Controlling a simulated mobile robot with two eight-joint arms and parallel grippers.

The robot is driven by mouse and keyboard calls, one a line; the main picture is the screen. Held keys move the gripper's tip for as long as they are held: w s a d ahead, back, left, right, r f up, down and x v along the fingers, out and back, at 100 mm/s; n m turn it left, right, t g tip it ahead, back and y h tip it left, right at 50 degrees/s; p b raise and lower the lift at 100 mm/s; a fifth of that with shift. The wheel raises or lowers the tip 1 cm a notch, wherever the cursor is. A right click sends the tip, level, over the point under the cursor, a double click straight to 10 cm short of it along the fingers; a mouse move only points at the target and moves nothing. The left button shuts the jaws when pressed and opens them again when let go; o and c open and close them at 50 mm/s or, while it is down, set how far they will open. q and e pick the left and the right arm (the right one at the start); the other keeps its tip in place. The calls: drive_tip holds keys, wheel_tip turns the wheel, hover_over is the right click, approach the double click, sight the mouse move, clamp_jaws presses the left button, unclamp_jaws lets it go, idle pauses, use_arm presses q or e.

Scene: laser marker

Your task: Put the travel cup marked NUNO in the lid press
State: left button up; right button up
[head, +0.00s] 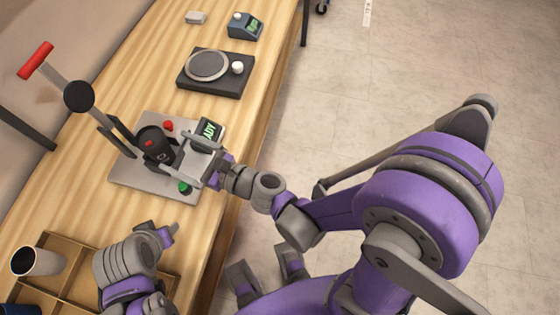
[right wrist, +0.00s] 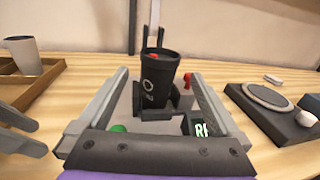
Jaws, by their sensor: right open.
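A black travel cup (head: 152,142) stands in the lid press (head: 122,180), on its grey base. It also shows upright in the right wrist view (right wrist: 158,80), with a red spot on its lid and pale lettering, of which I read only an "O". My right gripper (head: 192,152) is open, its fingers (right wrist: 157,105) spread to either side in front of the cup, and no finger visibly touches it.
A divided wooden tray (head: 60,248) holds a white cup (head: 40,262) and a dark blue item. A scale-like device (head: 215,70) stands farther back.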

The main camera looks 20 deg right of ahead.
drive_tip(key=s+d+f+n+g+h, duration=0.2)
drive_tip(key=s+d+n+g+h, duration=0.1)
drive_tip(key=d+n, duration=0.5)
drive_tip(key=s+d+f+n+g+h, duration=0.2)
drive_tip(key=s+d+n+h, duration=0.3)
drive_tip(key=d+n, duration=0.3)
drive_tip(key=s+d+f+n+g+h, duration=0.3)
drive_tip(key=s+d+n, duration=0.2)
drive_tip(key=d+n, duration=0.3)
drive_tip(key=n, duration=0.3)
drive_tip(key=shift+s+d+g+h, duration=0.2)
drive_tip(key=shift+d+g+h, duration=0.1)
drive_tip(key=shift+d+h, duration=0.1)
